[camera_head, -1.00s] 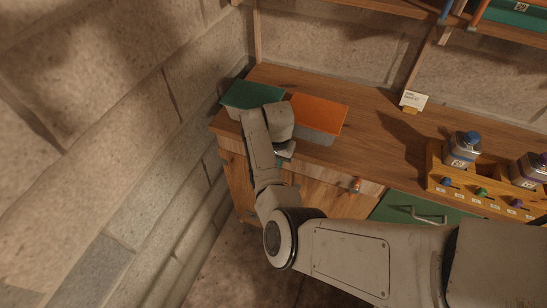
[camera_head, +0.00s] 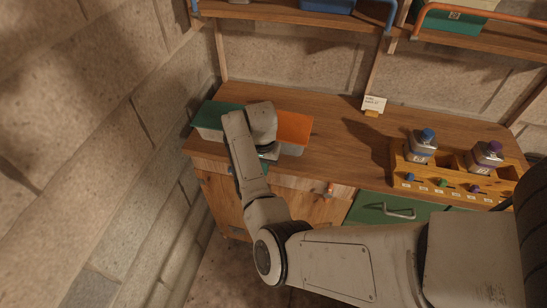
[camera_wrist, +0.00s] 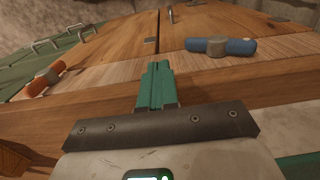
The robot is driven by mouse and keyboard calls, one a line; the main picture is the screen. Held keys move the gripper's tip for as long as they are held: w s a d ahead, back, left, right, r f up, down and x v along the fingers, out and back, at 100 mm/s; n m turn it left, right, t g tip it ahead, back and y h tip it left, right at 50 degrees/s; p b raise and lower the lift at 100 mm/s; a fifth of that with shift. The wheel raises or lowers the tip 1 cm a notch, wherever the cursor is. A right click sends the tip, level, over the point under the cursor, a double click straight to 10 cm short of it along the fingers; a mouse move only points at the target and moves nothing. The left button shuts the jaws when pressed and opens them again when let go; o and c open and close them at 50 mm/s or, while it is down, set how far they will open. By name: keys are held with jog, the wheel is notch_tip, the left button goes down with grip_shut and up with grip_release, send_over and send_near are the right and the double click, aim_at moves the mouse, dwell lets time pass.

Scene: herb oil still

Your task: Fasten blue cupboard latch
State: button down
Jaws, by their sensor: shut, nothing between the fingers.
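The blue latch (camera_wrist: 220,46) is a blue bar with a grey middle on the wooden cupboard front, lying crosswise in the wrist view. It is to the right of my gripper (camera_wrist: 158,68), whose teal fingers are together and empty, apart from the latch. A dark gap between two wooden doors (camera_wrist: 200,22) runs up just beyond the fingertips. In the head view my arm's end is at the bench's front edge, and the blue latch is hidden there.
An orange latch (camera_wrist: 45,80) is at left in the wrist view. On the bench (camera_head: 340,150) are a green-lidded box (camera_head: 209,119), an orange-lidded box (camera_head: 293,130) and a bottle rack (camera_head: 440,180). A green drawer (camera_head: 370,208) has a metal handle. A stone wall stands at left.

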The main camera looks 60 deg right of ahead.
jog(key=s+r, duration=0.3)
jog(key=r, duration=0.2)
jog(key=shift+d+r, duration=0.2)
jog(key=shift+d, duration=0.25)
jog(key=shift+b, duration=0.3)
jog(key=d+h+b, duration=0.1)
jog(key=s+d+f+m+h+b, duration=0.1)
jog(key=d+h+b, duration=0.1)
jog(key=d, duration=0.1)
jog(key=shift+s+d+f+t+h, duration=0.1)
jog(key=shift+s+f+t+h, duration=0.1)
jog(key=shift+s+t+h, duration=0.15)
jog(key=shift+s+d+m+t+h+b, duration=0.1)
jog(key=shift+d+m+t+h+b, duration=0.2)
jog(key=shift+h+b, duration=0.45)
jog(key=shift+a+f+t+h+b, duration=0.15)
jog(key=shift+t+h+b, duration=0.1)
jog(key=shift+h+b, duration=0.25)
jog(key=a+t+b, duration=0.1)
jog(key=a+t+h+b, duration=0.1)
jog(key=a, duration=0.1)
jog(key=a+f+b, duration=0.1)
jog(key=shift+s+a+f+m+t+h+b, duration=0.1)
jog(key=shift+a+m+t+h+b, duration=0.2)
jog(key=shift+a+t+b, duration=0.1)
jog(key=a+t+b, duration=0.2)
jog(key=a+t, duration=0.1)
jog(key=a, duration=0.5)
jog(key=shift+s+f, duration=0.25)
jog(key=shift+s, duration=0.05)
